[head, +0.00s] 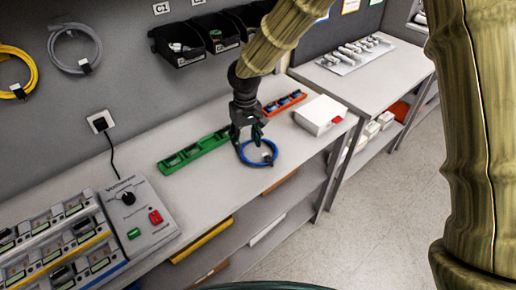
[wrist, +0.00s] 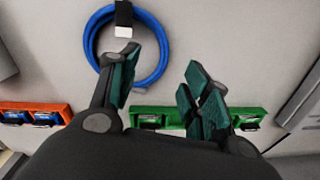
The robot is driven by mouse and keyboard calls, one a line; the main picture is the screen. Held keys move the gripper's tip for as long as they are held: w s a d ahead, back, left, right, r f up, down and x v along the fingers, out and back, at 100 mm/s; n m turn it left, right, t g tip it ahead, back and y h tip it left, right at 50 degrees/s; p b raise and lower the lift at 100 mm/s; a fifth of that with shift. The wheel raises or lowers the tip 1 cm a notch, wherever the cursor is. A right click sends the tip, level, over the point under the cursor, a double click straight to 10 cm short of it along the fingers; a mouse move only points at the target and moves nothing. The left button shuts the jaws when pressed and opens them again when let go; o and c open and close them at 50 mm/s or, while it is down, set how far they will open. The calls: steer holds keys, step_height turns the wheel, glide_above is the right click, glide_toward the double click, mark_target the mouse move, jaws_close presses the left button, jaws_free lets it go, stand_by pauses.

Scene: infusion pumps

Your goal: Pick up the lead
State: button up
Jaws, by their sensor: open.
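The lead is a coiled blue cable (head: 276,152) lying on the bench, with a black and white tag or connector on it. In the wrist view the blue coil (wrist: 167,48) is at the top, its black strap and white end (wrist: 123,31) at its upper middle. My gripper (head: 257,133) is over the back edge of the coil in the head view. In the wrist view my gripper (wrist: 162,84) has its fingers spread with nothing between them. The left finger overlaps the coil's lower part; the exact height above it is hard to tell.
A green tray (head: 194,152) lies left of the coil and an orange tray (head: 284,104) behind it. A white box (head: 318,114) with a red patch stands to the right. A control box (head: 142,220) is at the left. Black bins (head: 178,42) hang on the wall.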

mark_target(245, 156)
steer(key=shift+w+d+f, duration=0.1)
steer(key=shift+f, duration=0.6)
steer(key=shift+f+p, duration=0.45)
steer(key=shift+w+a+f+p, duration=0.15)
steer(key=shift+f+p, duration=0.3)
steer(key=shift+f, duration=0.7)
steer(key=shift+w+a+f+p, duration=0.1)
steer(key=shift+a+f+p, duration=0.25)
steer(key=shift+f, duration=0.75)
steer(key=shift+d, duration=0.1)
jaws_close()
